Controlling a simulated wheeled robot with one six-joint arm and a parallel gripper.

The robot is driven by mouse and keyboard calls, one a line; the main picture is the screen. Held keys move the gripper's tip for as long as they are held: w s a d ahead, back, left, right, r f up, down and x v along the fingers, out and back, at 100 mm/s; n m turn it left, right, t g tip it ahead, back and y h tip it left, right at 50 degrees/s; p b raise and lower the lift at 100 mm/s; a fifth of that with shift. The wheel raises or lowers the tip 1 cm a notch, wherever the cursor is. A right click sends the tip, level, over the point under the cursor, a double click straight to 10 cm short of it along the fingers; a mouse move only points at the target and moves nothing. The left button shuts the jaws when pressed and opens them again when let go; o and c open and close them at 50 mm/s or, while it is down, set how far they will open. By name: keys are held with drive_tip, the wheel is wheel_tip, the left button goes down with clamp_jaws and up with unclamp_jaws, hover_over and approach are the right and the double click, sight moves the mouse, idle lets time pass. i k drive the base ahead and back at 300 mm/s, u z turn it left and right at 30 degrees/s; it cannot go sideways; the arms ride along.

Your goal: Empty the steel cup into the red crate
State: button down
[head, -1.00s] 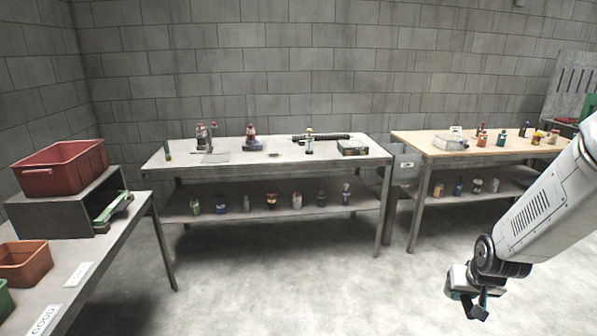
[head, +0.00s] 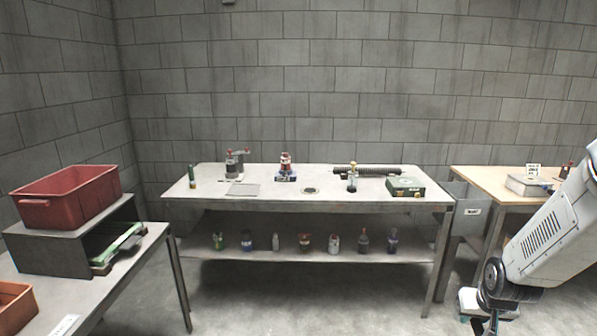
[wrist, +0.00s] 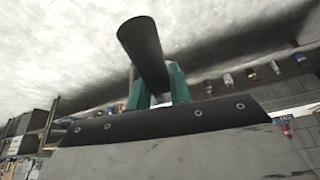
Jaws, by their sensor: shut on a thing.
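The red crate (head: 66,200) stands on a grey riser on the left table in the head view. Its inside is mostly hidden by its walls. My gripper (head: 485,325) is at the bottom right of the head view, partly cut off by the frame edge, far from the crate. In the wrist view my gripper's teal fingers (wrist: 158,88) are shut on a dark grey cylinder (wrist: 143,50) that sticks out past them.
The grey riser (head: 55,246) has an open front with a green-edged thing inside. An orange bin (head: 14,305) sits nearer on that table. A long grey bench (head: 325,205) with small items and a lower shelf stands ahead. A wooden bench (head: 490,190) is at right. Floor between is clear.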

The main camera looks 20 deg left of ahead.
sight(66, 199)
drive_tip(key=u, duration=0.35)
drive_tip(key=i, duration=0.9)
drive_tip(key=u, duration=0.95)
drive_tip(key=i, duration=0.65)
drive_tip(key=u, duration=0.55)
